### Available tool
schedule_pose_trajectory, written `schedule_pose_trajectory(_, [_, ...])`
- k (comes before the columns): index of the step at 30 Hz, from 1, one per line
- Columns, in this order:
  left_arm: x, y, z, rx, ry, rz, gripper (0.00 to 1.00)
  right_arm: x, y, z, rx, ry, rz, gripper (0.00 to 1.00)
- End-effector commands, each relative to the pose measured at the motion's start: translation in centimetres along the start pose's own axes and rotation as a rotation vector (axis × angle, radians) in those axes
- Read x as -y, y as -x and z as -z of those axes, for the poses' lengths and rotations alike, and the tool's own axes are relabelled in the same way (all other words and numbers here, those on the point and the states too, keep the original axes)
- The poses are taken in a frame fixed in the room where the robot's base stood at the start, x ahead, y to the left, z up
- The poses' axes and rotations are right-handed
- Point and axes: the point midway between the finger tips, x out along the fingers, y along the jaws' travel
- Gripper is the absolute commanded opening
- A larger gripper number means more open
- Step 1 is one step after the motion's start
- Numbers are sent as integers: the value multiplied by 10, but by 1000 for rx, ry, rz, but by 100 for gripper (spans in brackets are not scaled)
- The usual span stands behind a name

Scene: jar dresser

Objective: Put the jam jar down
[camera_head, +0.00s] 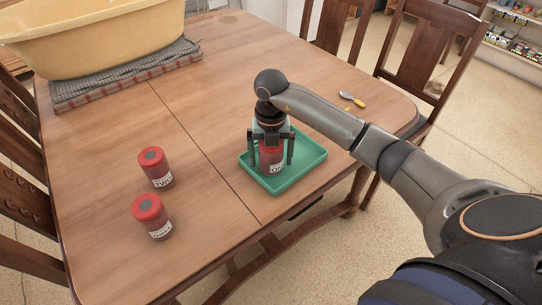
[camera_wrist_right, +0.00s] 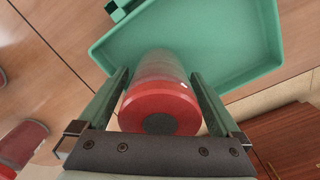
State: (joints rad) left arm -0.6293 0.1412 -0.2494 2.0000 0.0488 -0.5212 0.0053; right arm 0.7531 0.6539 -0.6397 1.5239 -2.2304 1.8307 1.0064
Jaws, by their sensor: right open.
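A red jam jar (camera_head: 271,160) with a pale label stands upright in the green tray (camera_head: 303,172) near the table's right side. My right gripper (camera_head: 271,162) is above the tray, its two fingers on either side of this jar. In the right wrist view the jar's red lid (camera_wrist_right: 160,112) lies between the open fingers (camera_wrist_right: 160,85), with gaps at the sides. Two more red jars, one farther (camera_head: 155,168) and one nearer (camera_head: 152,216), stand on bare wood to the left. My left gripper does not show.
A yellow basin (camera_head: 95,35) rests on folded cloths (camera_head: 125,78) at the back left. Chairs (camera_head: 430,55) stand around the wooden table (camera_head: 110,120). The table's middle is clear.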

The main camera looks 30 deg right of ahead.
Motion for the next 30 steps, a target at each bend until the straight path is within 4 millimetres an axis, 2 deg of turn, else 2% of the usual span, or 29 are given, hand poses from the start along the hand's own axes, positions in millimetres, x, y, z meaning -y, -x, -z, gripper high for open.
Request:
schedule_pose_trajectory(5, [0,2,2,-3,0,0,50,0,13,-1,3,0,-3,100])
schedule_pose_trajectory(15, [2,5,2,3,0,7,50,0,84,-1,4,1,-2,100])
schedule_pose_trajectory(20, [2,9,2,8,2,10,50,0,112,-1,4,0,0,100])
schedule_pose_trajectory(24, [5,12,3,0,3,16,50,0,122,0,1,-1,0,100])
schedule_pose_trajectory(30, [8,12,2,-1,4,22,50,0,124,0,0,0,0,100])
